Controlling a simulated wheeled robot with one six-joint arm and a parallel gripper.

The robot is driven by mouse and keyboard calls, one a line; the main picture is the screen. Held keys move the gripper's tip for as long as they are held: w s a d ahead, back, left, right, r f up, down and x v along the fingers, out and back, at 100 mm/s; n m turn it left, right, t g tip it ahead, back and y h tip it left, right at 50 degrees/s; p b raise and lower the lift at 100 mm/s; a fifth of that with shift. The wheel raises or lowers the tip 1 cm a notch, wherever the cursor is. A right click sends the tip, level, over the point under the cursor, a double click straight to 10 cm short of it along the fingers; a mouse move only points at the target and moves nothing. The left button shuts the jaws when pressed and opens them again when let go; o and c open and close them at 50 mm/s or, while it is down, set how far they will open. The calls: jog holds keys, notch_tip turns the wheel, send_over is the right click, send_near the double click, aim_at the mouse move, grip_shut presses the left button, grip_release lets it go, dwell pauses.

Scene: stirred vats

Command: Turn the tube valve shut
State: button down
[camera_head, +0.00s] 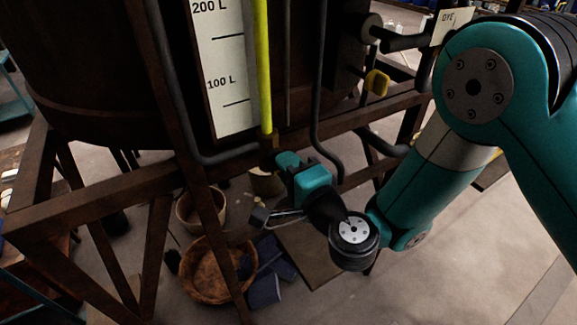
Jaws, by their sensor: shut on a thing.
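The yellow-filled sight tube (263,70) runs down the front of the vat beside the volume scale. The tube valve (268,141) is a small brown fitting at the tube's foot. My gripper (279,160), with teal jaws, is right at the valve, coming from the lower right. It is shut on the valve's handle, which the jaws hide. I cannot tell the handle's angle.
The white scale (222,60) reads 100 L and 200 L. A yellow-handled tap (377,82) sits to the right, below a DYE label (450,20). Dark pipes and rusty frame beams (110,190) surround the gripper. A round basket (208,272) and blue cloths (266,285) lie on the floor.

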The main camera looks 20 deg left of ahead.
jog(key=shift+d+m, duration=0.1)
jog(key=shift+m, duration=0.3)
jog(key=c, duration=1.1)
grip_release()
